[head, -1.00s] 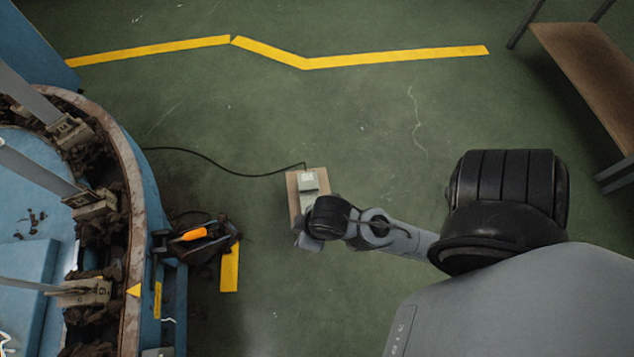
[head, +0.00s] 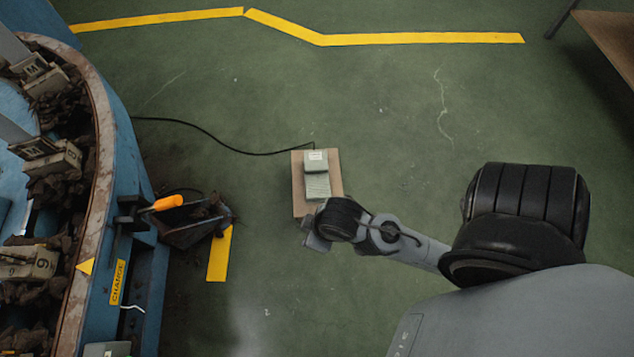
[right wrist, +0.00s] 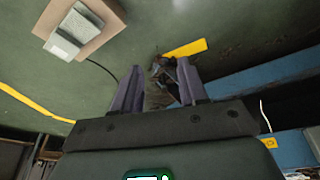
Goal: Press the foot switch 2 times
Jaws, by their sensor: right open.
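The foot switch (head: 317,186) is a grey-green pedal box on a light wooden board (head: 299,198) on the green floor. A black cable runs from its far end to the left. My right gripper (head: 314,238) is just off the near edge of the board, apart from the pedal in the picture; its height above the floor is hard to tell. In the right wrist view, the foot switch (right wrist: 68,38) lies at the upper left, and the two fingers of my right gripper (right wrist: 159,78) are parted with nothing between them. My left gripper is out of view.
A round blue machine (head: 125,175) with a rusty rim stands at the left. A dark dustpan-like scoop with an orange handle (head: 168,202) is beside it. A brown bench (head: 612,40) is at the upper right. Green floor around the switch is clear.

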